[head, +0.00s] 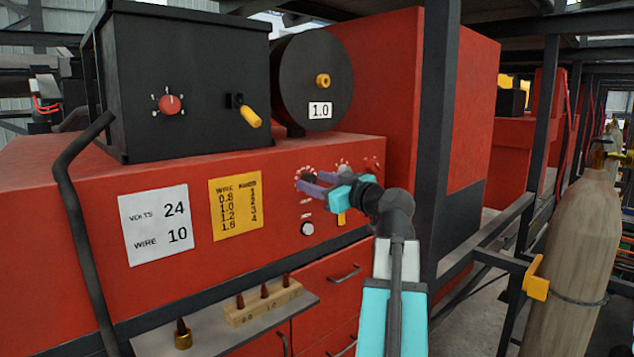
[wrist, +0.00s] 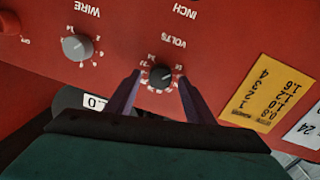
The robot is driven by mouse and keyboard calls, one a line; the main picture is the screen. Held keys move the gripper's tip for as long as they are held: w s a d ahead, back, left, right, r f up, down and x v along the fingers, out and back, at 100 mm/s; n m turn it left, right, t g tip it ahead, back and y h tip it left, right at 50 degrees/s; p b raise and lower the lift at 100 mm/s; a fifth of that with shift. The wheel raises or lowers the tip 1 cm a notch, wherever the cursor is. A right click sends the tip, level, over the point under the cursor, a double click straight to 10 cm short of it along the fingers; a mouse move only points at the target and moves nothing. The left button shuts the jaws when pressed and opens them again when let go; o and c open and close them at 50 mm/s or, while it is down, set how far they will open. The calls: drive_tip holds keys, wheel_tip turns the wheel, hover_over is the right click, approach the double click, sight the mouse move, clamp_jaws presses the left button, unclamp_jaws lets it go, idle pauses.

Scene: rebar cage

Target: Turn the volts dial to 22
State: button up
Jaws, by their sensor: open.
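The volts dial (wrist: 160,76) is a small dark round knob on the red panel, ringed by white marks. In the wrist view it appears upside down under the label VOLTS, and its exact setting is too small to read. My gripper (wrist: 158,78) is open, with one purple finger on each side of the dial; I cannot tell whether either touches it. In the head view my gripper (head: 310,182) is at the panel's upper row of dials and partly hides the volts dial. A white card (head: 156,225) on the panel reads VOLTS 24, WIRE 10.
A grey wire dial (wrist: 77,47) sits beside the volts dial. A yellow wire chart (head: 236,205) is on the panel, with a white INCH knob (head: 307,228) lower right. A shelf (head: 235,325) holds a wooden tip block (head: 264,305). A dark post (head: 440,130) stands right of the panel.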

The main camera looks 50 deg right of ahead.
drive_tip(key=c, duration=1)
drive_tip(key=shift+c, duration=0.2)
drive_tip(key=shift+m, duration=0.6)
drive_tip(key=m, duration=0.3)
drive_tip(key=shift+b, duration=0.3)
drive_tip(key=m+p, duration=0.1)
drive_tip(key=m, duration=0.3)
drive_tip(key=shift+d+r+m, duration=0.1)
drive_tip(key=shift+m, duration=0.2)
drive_tip(key=m+p, duration=0.1)
drive_tip(key=m, duration=0.3)
drive_tip(key=shift+y+p, duration=0.3)
drive_tip(key=shift+p, duration=0.1)
drive_tip(key=m+p, duration=0.2)
drive_tip(key=m, duration=0.2)
drive_tip(key=shift+d, duration=0.1)
drive_tip(key=shift+m, duration=0.3)
